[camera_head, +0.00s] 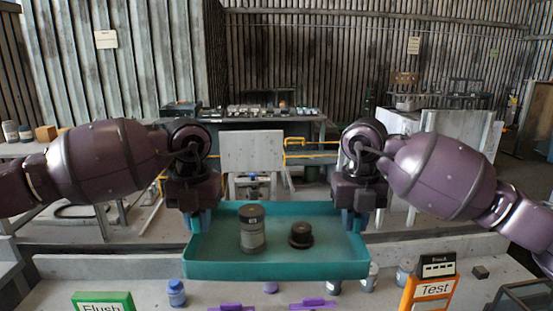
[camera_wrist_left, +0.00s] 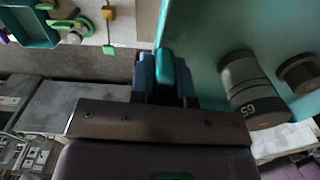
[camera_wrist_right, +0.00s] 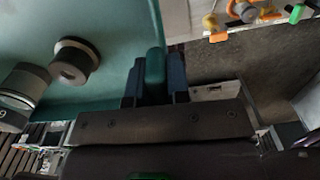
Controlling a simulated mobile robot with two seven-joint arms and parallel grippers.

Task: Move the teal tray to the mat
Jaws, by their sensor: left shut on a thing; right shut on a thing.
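The teal tray (camera_head: 277,270) is in the middle of the head view, in front of me. It carries a grey-and-dark canister (camera_head: 252,232) marked 65 and a dark flanged round part (camera_head: 300,235), both upright. My left gripper (camera_head: 200,222) is shut on the tray's left wall; the left wrist view shows its blue fingers (camera_wrist_left: 165,75) on either side of the teal rim. My right gripper (camera_head: 353,222) is shut on the right wall, and the right wrist view shows its fingers (camera_wrist_right: 155,78) likewise. The tray looks about level. I cannot make out the mat.
A green "Flush" sign (camera_head: 103,303) stands at front left and an orange "Test" sign (camera_head: 431,292) at front right. A blue-capped bottle (camera_head: 177,293) and purple items (camera_head: 313,303) lie near the tray's front. Another teal container (camera_wrist_left: 30,28) shows in the left wrist view.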

